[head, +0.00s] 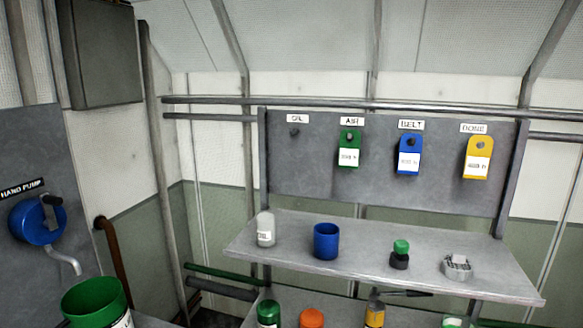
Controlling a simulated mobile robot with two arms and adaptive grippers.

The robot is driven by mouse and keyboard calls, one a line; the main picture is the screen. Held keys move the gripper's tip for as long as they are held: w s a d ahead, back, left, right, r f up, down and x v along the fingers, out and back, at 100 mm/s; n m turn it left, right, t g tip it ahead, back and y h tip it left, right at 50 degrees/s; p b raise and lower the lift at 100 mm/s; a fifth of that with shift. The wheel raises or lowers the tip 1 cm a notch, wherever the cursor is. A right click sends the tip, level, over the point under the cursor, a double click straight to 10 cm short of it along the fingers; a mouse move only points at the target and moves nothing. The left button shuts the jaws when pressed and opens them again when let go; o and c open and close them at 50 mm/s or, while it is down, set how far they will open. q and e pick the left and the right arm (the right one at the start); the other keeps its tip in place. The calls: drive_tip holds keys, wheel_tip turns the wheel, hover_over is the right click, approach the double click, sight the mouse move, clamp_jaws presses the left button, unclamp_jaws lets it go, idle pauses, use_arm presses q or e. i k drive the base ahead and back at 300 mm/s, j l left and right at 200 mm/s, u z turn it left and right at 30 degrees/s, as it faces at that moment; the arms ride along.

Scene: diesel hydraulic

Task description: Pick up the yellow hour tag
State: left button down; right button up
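The yellow hour tag (477,158) hangs on a peg under the DONE label (474,128), at the right end of the grey tag board (320,183). It has a white label with small print that I cannot read clearly. A blue tag (409,154) hangs under BELT and a green tag (349,149) under AIR. The peg (294,132) under OIL is bare. Neither of my grippers shows in the head view.
A shelf (375,272) below the board holds a white bottle (265,229), a blue cup (326,241), a small green-capped bottle (400,255) and a grey metal part (457,267). Bottles stand beneath it. A blue hand pump (36,221) and green container (95,303) are at left.

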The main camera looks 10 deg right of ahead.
sight(477, 162)
drive_tip(key=z, duration=1)
drive_tip(key=i+j+z, duration=0.25)
drive_tip(key=i+j, duration=0.1)
